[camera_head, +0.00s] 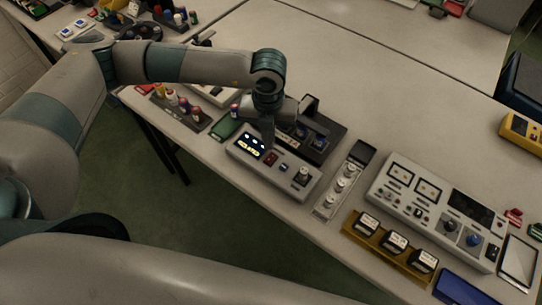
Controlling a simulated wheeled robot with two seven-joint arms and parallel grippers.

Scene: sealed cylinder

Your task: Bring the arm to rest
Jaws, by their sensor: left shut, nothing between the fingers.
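My left arm reaches in from the left, over the table (330,75). Its gripper (268,142) points down and is shut and empty, just over a grey control box (285,182). The box has lit yellow and white marks at its left end, a red button and a dark knob. I cannot tell whether the fingertips touch the box. A pale arm link of mine crosses the bottom of the view; my right gripper is not in view.
Right of the box are a narrow panel with white knobs (340,185), a large grey instrument (430,212) and a yellow rack (388,248) with dark-fronted blocks. A dark tray (180,112) with coloured bottles lies left. The far tabletop is clear. Green floor lies below the front edge.

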